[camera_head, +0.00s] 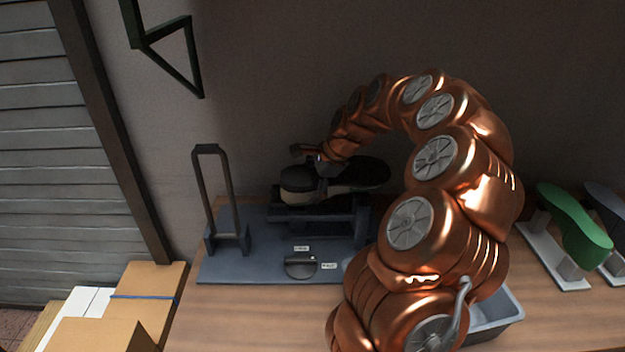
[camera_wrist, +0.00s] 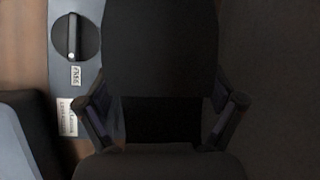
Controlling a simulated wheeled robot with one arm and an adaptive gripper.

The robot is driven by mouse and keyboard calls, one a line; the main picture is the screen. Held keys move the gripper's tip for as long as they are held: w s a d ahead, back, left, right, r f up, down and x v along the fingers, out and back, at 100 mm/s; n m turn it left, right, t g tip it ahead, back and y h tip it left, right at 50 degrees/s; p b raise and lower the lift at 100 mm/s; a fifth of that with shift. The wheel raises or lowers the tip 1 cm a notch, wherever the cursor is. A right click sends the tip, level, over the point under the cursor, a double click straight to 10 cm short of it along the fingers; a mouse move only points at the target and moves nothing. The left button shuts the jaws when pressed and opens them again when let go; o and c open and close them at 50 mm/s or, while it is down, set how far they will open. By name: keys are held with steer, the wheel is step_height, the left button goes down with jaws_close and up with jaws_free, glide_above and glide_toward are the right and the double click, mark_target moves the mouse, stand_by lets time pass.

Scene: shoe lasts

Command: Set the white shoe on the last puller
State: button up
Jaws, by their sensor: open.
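The white shoe (camera_head: 296,195) lies sole up on the dark cradle of the last puller (camera_head: 318,212). Its sole is black and its pale upper shows as a strip below. My gripper (camera_head: 318,166) is over the middle of the shoe, at the end of my copper arm. In the wrist view my gripper (camera_wrist: 163,122) is open, with one finger on each side of the dark sole (camera_wrist: 160,50). I cannot tell whether the fingers touch the shoe. The wrist view is dark, and the shoe's underside is hidden.
The puller's base plate (camera_head: 225,272) carries an upright black loop (camera_head: 229,190) at left and a labelled round knob (camera_head: 299,268) in front. A green last (camera_head: 572,222) and a grey-blue one (camera_head: 610,208) stand at right. A grey bin (camera_head: 505,317) is partly behind my arm. Cardboard boxes (camera_head: 143,292) are at left.

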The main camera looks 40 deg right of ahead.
steer(key=c, duration=1.5)
steer(key=o, duration=0.9)
steer(key=shift+c, duration=0.2)
steer(key=shift+f, duration=0.1)
steer(key=c, duration=0.8)
steer(key=shift+c, duration=0.2)
steer(key=shift+r, duration=0.6)
